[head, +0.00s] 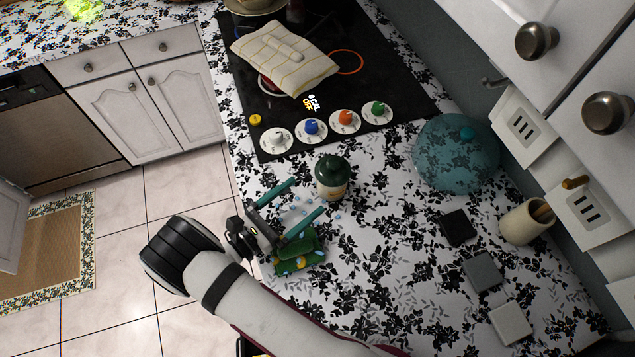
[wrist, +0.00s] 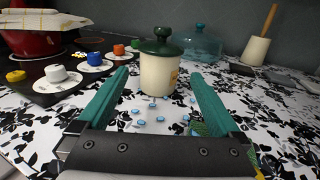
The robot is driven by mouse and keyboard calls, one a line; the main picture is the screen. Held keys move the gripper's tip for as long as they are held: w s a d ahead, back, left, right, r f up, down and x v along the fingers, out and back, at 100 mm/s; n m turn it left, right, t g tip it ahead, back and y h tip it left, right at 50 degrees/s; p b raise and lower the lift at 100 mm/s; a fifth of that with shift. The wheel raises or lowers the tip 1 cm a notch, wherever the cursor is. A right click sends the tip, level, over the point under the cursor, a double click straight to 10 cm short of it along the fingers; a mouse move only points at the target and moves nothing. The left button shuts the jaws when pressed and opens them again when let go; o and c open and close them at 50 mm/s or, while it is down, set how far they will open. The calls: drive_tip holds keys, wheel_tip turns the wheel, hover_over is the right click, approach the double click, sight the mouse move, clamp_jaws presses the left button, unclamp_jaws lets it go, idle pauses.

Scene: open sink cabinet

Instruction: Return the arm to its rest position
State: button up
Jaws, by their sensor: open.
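My gripper (head: 291,202) is open, its two teal fingers apart, low over the floral counter (head: 380,240) near its front edge. It also shows in the wrist view (wrist: 158,88), with nothing held between the fingers. A cream jar with a dark green lid (head: 332,178) stands upright just beyond the fingertips. It is centred ahead of the fingers in the wrist view (wrist: 158,72). Several small blue pieces (wrist: 152,107) lie on the counter between the fingers and the jar. A green item with yellow and light patches (head: 300,255) lies by the right finger, partly hidden by my gripper.
A black cooktop (head: 255,75) with coloured knobs and a striped cloth (head: 285,58) lies at the back. A teal glass dome (head: 455,153), a utensil crock (head: 525,222) and black and grey squares (head: 457,228) stand on the right. Wall cabinets overhang there. The counter's lower middle is clear.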

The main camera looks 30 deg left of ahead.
sight(328, 169)
drive_tip(key=shift+v, duration=1.05)
drive_tip(key=x, duration=1.2)
drive_tip(key=shift+w+d, duration=0.1)
drive_tip(key=shift+w, duration=0.05)
wheel_tip(328, 169, up, 4)
drive_tip(key=shift+f, duration=0.1)
